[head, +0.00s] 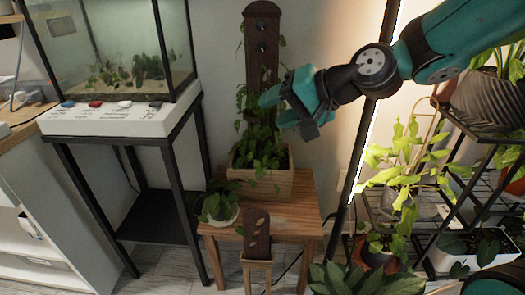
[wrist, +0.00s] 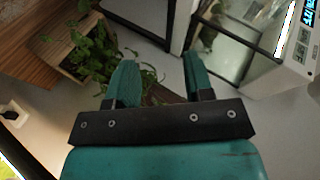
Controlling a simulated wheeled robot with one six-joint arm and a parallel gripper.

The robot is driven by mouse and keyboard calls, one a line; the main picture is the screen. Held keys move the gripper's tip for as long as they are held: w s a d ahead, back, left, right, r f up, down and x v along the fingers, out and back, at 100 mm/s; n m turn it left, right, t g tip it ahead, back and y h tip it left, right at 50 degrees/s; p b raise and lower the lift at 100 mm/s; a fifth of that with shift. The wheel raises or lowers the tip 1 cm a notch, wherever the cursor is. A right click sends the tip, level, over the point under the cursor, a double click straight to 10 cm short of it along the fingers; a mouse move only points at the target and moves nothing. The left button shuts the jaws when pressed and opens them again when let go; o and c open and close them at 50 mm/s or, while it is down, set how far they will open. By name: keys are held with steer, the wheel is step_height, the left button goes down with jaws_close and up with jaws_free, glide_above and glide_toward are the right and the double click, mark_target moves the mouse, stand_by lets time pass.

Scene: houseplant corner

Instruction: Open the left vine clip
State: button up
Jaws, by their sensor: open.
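My gripper (head: 277,108) is open and empty, in front of the lower part of a dark upright board (head: 262,70). The board rises from a wooden planter (head: 262,186) of leafy vines (head: 260,145). Two small shiny fittings (head: 262,47) show high on the board; I cannot tell whether they are vine clips. In the wrist view the open fingers (wrist: 160,72) point past the planter (wrist: 88,22) and its leaves (wrist: 95,55). A dark strip shows between the fingers, probably the board. I cannot make out the left vine clip; my gripper and leaves cover part of the board.
The planter stands on a low wooden table (head: 300,205) with a small potted plant (head: 220,207). A smaller dark board (head: 257,235) stands in front. A glass tank (head: 125,50) on a black stand is at left. Plant shelves and a bright lamp pole are at right.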

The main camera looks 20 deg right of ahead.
steer(key=w+d+f+m+t+h+b, duration=0.1)
steer(key=w+d+f+m+t+b, duration=0.7)
steer(key=w+d+f+b, duration=0.5)
steer(key=w+a+f+p, duration=0.1)
steer(key=w+a+p, duration=0.2)
steer(key=w, duration=0.4)
steer(key=w+a+f+m+p, duration=0.1)
steer(key=w+a+f+p, duration=0.1)
steer(key=w+a, duration=0.4)
steer(key=shift+w+g+p, duration=0.35)
steer(key=shift+g+p, duration=0.05)
steer(key=shift+p, duration=0.25)
steer(key=shift+f, duration=0.1)
steer(key=shift+c, duration=0.5)
jaws_close()
